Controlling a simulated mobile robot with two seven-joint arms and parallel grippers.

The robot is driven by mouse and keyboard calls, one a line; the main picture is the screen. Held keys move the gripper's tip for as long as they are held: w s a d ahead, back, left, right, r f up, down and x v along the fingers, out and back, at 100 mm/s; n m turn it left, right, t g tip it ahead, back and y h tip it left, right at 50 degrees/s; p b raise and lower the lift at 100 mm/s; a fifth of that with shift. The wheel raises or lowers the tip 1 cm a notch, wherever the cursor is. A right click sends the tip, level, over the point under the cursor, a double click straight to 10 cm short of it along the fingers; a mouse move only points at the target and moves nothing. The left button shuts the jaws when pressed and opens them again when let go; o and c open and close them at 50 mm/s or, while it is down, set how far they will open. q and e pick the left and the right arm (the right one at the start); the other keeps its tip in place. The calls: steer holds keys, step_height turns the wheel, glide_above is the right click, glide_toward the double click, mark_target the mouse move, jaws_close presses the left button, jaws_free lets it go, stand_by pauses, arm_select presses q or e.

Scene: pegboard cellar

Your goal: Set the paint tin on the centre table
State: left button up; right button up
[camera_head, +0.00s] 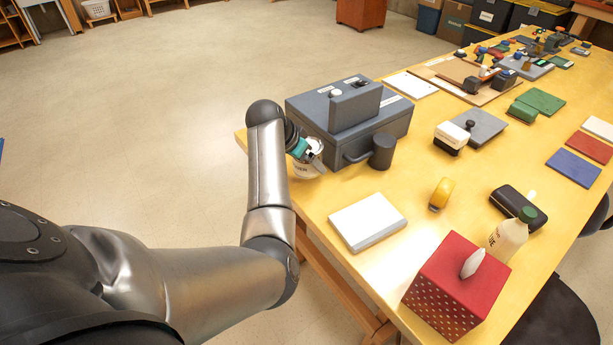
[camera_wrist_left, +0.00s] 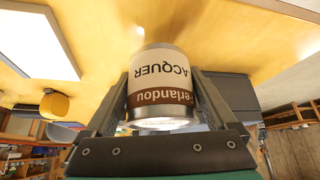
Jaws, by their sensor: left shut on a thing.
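The paint tin (camera_wrist_left: 160,72) has a cream and brown label reading LACQUER and a metal rim. My left gripper (camera_head: 308,150) is shut on the tin, with one finger on each side of it in the left wrist view. In the head view the tin (camera_head: 306,170) is partly hidden by the gripper. It is at the left edge of the long yellow wooden table (camera_head: 314,208), beside the grey metal box. I cannot tell whether its base touches the tabletop. My right gripper is not in view.
The grey box (camera_head: 399,122) and a dark mug (camera_head: 382,152) are close to the tin. Several stamps and pads fill the far end.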

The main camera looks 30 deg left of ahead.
mark_target(297, 165)
arm_select(q)
step_height(297, 165, down, 4)
steer(key=shift+f+b, duration=0.25)
steer(key=shift+b, duration=0.4)
steer(key=o, duration=1.4)
steer(key=shift+f, duration=0.1)
steer(key=shift+o, duration=0.2)
steer(key=p+v, duration=0.3)
steer(key=v, duration=0.7)
steer(key=shift+r, duration=0.35)
steer(key=shift+p+v, duration=0.4)
steer(key=shift+v, duration=0.4)
